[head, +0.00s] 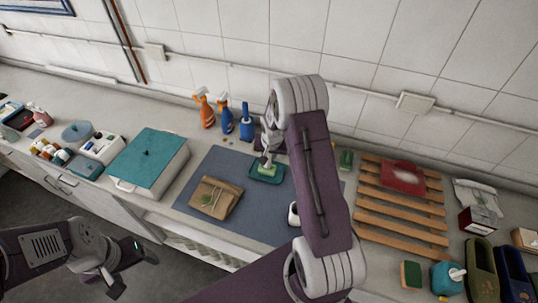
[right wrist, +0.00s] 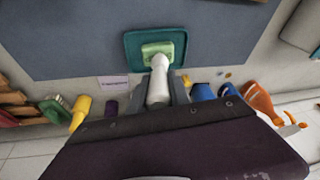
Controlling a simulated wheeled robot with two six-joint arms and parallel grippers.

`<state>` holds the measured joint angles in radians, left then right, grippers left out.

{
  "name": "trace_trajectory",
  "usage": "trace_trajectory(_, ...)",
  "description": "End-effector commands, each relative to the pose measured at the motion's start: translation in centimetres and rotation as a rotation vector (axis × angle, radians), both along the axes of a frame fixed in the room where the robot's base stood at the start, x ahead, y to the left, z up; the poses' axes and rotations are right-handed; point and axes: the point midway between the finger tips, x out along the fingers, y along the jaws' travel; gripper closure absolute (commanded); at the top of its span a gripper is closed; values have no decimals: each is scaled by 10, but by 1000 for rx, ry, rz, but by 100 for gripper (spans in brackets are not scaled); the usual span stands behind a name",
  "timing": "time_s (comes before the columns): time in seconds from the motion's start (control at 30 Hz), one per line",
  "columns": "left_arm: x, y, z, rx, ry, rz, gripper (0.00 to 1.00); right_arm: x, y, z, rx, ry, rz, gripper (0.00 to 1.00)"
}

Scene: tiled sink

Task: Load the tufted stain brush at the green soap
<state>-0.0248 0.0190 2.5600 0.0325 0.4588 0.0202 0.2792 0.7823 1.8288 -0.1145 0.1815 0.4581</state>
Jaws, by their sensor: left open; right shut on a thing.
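The green soap (head: 264,174) lies in a teal dish (head: 280,179) on the grey-blue mat; soap (right wrist: 151,48) and dish (right wrist: 132,64) also show in the right wrist view. My right gripper (head: 268,150) is shut on the white tufted stain brush (right wrist: 158,84), right over the dish. The brush's rounded end overlaps the near edge of the soap in the right wrist view; its tuft is hidden, and I cannot tell whether it touches the soap. My left gripper (head: 123,272) is open and empty, low in front of the counter at the left.
A brown paper package (head: 216,197) lies on the mat (head: 243,223) left of the dish. Orange and blue bottles (head: 226,118) stand behind. A teal-lidded box (head: 148,158) is at left. A wooden slatted rack (head: 400,221) with a red cloth (head: 403,178) is at right.

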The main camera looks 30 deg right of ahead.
Motion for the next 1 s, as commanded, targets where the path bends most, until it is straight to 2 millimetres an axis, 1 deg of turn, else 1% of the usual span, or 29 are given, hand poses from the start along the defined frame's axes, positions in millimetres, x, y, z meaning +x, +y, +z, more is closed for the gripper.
trace_trajectory(0.23, 0, 0, 0, 0, 0, 0, 24, -1, 0, -1, 1, 4, 0, 100)
trace_trajectory(0.37, 0, 0, 4, 0, 0, 0, 24, -1, 0, 4, 1, 4, 0, 100)
trace_trajectory(1.0, 0, 0, 51, 0, 0, 0, 24, 0, 0, 69, -1, 1, 1, 100)
